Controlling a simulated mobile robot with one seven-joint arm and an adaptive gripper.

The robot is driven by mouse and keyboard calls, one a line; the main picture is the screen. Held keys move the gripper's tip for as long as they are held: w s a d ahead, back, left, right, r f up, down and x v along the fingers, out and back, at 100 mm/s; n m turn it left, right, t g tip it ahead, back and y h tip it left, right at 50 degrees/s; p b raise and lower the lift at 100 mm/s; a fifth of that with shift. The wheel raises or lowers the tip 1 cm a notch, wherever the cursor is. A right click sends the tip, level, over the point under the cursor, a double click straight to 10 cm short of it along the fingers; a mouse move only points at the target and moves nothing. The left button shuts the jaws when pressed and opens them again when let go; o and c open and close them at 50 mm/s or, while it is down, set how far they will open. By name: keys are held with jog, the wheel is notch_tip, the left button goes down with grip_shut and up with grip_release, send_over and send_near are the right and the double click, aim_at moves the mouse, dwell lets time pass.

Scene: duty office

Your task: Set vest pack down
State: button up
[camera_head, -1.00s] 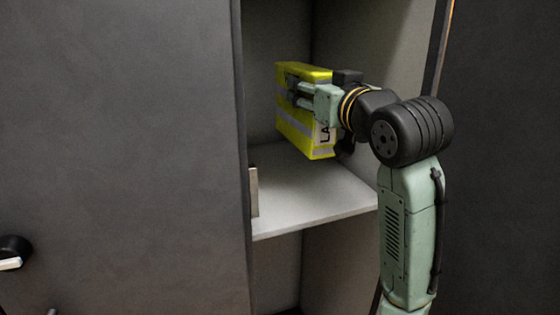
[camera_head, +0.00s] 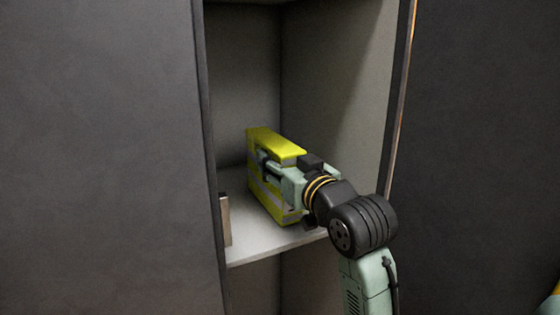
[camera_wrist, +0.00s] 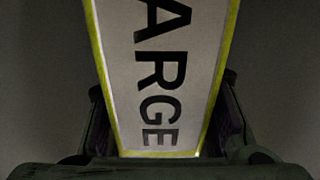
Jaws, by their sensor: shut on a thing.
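The vest pack (camera_head: 277,147) is a yellow block with grey stripes, upright inside the open locker, low over or on the shelf (camera_head: 262,243). I cannot tell whether its lower edge touches the shelf. My gripper (camera_head: 274,170) is shut on the pack from the right side and hides part of its face. In the wrist view the pack's white label (camera_wrist: 160,70) with the letters "ARGE" fills the middle, with a finger on each side.
A small upright plate (camera_head: 225,219) stands at the shelf's left front edge. The locker's left door or panel (camera_head: 100,150) and its right inner wall (camera_head: 345,90) bound the opening. The space above the pack is clear.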

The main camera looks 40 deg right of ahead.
jog(key=shift+f, duration=0.1)
jog(key=o, duration=1.3)
jog(key=b+v, duration=0.2)
jog(key=v, duration=1)
